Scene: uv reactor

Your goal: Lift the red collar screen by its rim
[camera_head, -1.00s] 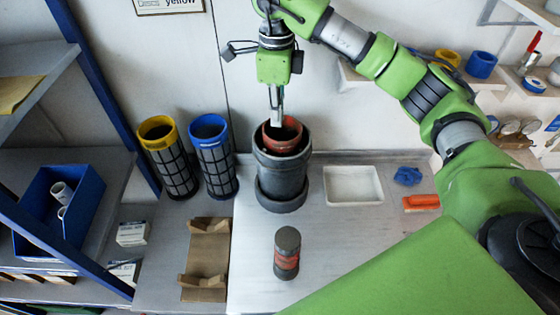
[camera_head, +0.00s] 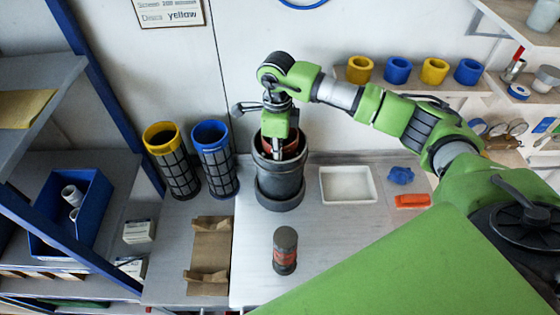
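The red collar screen (camera_head: 294,142) sits in the mouth of the dark grey cylindrical vessel (camera_head: 281,186). Only part of its reddish rim shows, around my gripper. My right gripper (camera_head: 279,150) points down at the vessel mouth, with its fingers at the collar's rim. The green gripper body covers much of the collar. I cannot tell whether the fingers are open or closed on the rim. My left gripper is not in view.
A yellow-collared screen (camera_head: 172,160) and a blue-collared screen (camera_head: 214,158) stand left of the vessel. A white tray (camera_head: 348,199) lies to its right. A brown cradle (camera_head: 209,255) and a small grey-red canister (camera_head: 285,250) are in front.

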